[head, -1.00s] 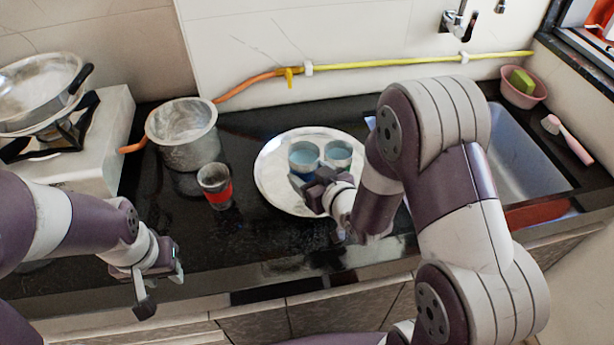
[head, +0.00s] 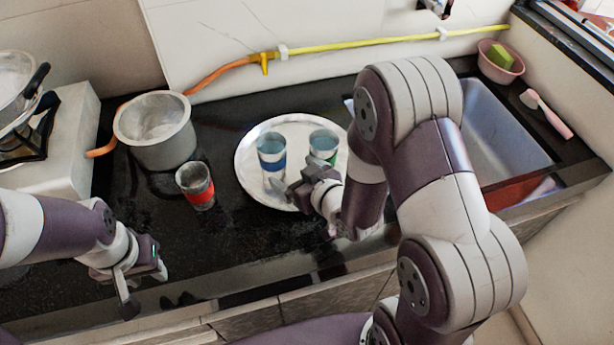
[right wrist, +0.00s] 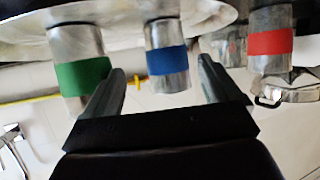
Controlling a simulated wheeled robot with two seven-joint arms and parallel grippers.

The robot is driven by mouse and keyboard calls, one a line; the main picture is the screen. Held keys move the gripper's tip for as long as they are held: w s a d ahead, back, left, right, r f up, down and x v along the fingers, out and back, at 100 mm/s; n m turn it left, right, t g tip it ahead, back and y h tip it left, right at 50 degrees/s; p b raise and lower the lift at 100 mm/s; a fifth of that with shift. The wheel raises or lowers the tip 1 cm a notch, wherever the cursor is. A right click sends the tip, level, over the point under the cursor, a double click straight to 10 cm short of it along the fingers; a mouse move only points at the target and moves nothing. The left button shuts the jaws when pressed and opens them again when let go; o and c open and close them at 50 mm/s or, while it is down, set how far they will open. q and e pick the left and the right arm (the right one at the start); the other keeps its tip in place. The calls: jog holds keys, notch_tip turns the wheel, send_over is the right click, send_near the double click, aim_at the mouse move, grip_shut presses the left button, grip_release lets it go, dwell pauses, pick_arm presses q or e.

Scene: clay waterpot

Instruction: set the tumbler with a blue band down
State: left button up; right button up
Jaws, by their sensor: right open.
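The tumbler with a blue band (head: 271,153) stands upright on the round metal tray (head: 244,165), left of the tumbler with a green band (head: 323,147). My right gripper (head: 297,184) is open just in front and to the right of the blue-banded tumbler. In the right wrist view, which looks upside down, the blue-banded tumbler (right wrist: 167,60) shows between the two spread fingers, farther out and with no visible contact. The green-banded tumbler (right wrist: 80,65) is to its left. My left gripper (head: 144,287) is open and empty at the counter's front edge.
A tumbler with a red band (head: 196,186) stands on the dark counter left of the tray. A metal pot (head: 156,135) is behind it. The sink (head: 500,140) lies right, partly behind my right arm. Counter between the red-banded tumbler and tray is clear.

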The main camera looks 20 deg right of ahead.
pick_arm(q)
jog(key=shift+s+a+r, duration=0.1)
jog(key=shift+s+r, duration=0.3)
jog(key=shift+w, duration=0.2)
pick_arm(e)
jog(key=s+d+g, duration=0.1)
jog(key=s, duration=0.1)
jog(key=s+d+r+g+h, duration=0.1)
jog(key=s+d, duration=0.1)
jog(key=s+d+g+h, duration=0.1)
jog(key=s, duration=0.2)
jog(key=shift+d+r+m, duration=0.2)
jog(key=shift+d+m, duration=0.1)
jog(key=shift+m, duration=0.1)
jog(key=shift+s+d+f+m+g+h, duration=0.1)
jog(key=shift+s+d+m+g+h, duration=0.1)
jog(key=shift+s+d+g+h, duration=0.3)
jog(key=shift+s+d+f+m+g+h, duration=0.1)
jog(key=shift+s+m+g+h, duration=0.15)
jog(key=shift+g, duration=0.45)
jog(key=s+r+m+g, duration=0.2)
jog(key=s+g, duration=0.4)
jog(key=s, duration=0.2)
jog(key=shift+a, duration=0.45)
jog(key=shift+h, duration=0.25)
jog(key=shift+w+f, duration=0.1)
jog(key=shift+w, duration=0.7)
